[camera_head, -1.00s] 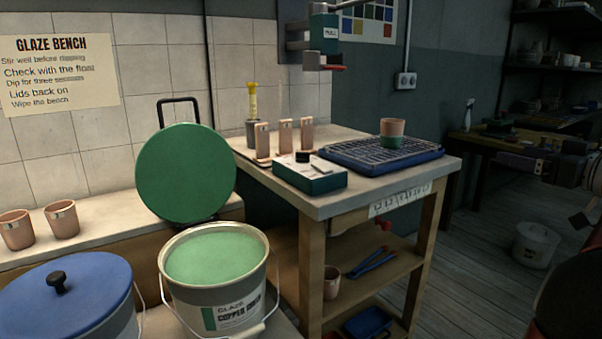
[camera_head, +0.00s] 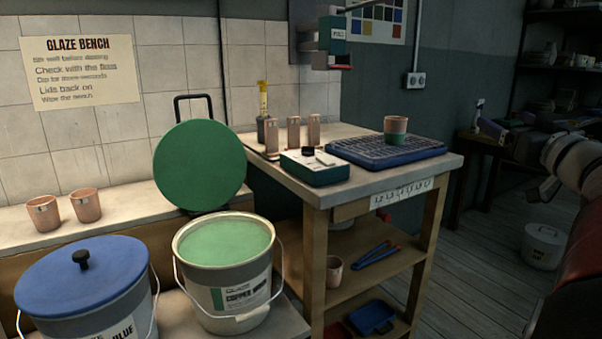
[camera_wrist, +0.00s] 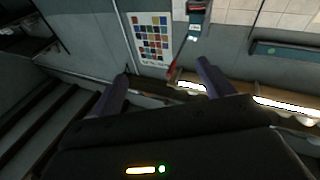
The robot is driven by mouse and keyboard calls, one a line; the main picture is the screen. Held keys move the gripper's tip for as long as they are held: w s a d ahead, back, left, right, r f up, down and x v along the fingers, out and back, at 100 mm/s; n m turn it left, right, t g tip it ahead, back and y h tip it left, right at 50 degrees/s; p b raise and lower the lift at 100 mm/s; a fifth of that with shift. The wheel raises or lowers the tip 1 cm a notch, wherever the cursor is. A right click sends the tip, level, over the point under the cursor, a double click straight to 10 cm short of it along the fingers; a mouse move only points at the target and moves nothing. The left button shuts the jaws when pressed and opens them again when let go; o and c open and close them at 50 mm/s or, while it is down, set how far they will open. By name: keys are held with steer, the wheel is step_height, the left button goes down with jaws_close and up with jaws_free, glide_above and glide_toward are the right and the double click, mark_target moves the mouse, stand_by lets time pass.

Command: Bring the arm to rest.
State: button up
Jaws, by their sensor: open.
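My gripper (camera_wrist: 165,85) is open and empty in the wrist view, its two purple fingers spread apart. They point toward the wall with a colour chart (camera_wrist: 152,38). In the head view my arm reaches in from the right edge. The gripper (camera_head: 497,124) there is dark and hard to make out, to the right of the wooden workbench (camera_head: 440,163) and clear of its top. A cup with a pink upper part and green lower part (camera_head: 396,125) stands on the blue grate tray (camera_head: 440,152), away from the gripper.
An open green glaze bucket (camera_head: 210,295) and a blue-lidded bucket (camera_head: 60,275) stand at the front left. A round green lid (camera_head: 200,165) leans upright behind them. Two pink cups (camera_head: 86,205) stand on the left ledge. A white bucket (camera_head: 542,246) is on the floor at right.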

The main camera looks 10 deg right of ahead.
steer(key=s+a+f+m+g+h, duration=0.4)
steer(key=a+f+m+g+h, duration=0.25)
steer(key=a+f, duration=0.8)
steer(key=s+a+f+n+g+y, duration=0.5)
steer(key=s+a+f+g+y, duration=0.2)
steer(key=s+a+f, duration=0.9)
steer(key=shift+s+a+f+g, duration=0.3)
steer(key=shift+a+f+g, duration=0.25)
steer(key=shift+a+f, duration=0.5)
steer(key=shift+r, duration=0.15)
